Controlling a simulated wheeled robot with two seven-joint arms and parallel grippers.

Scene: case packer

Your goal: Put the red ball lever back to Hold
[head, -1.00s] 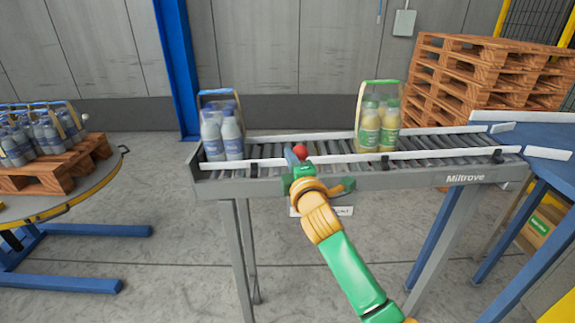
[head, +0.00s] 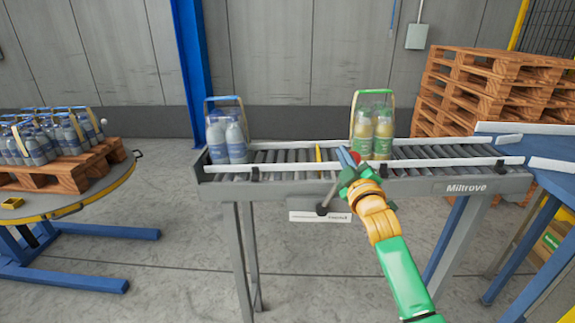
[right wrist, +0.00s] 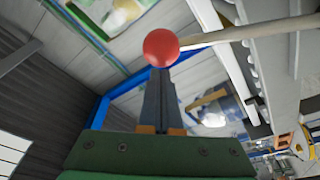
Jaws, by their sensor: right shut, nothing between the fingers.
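The red ball (head: 355,157) tops a lever whose dark shaft (head: 331,193) leans up and right from a pivot at the conveyor's front. A white label plate (head: 318,216) sits behind the pivot; its words are too small to read. My right gripper (head: 346,157) is shut and empty, its fingertips just left of the ball in the head view. In the right wrist view the ball (right wrist: 161,47) is right at the tips of the shut fingers (right wrist: 159,85), with the pale shaft (right wrist: 250,32) running off right. Contact is hard to tell. My left gripper is out of view.
The roller conveyor (head: 445,187) carries blue-labelled bottles (head: 226,138) at its left and green-labelled bottles (head: 373,134) close behind the ball. A yellow bar (head: 318,158) stands across the rollers. Pallets (head: 475,95) are stacked at the back right.

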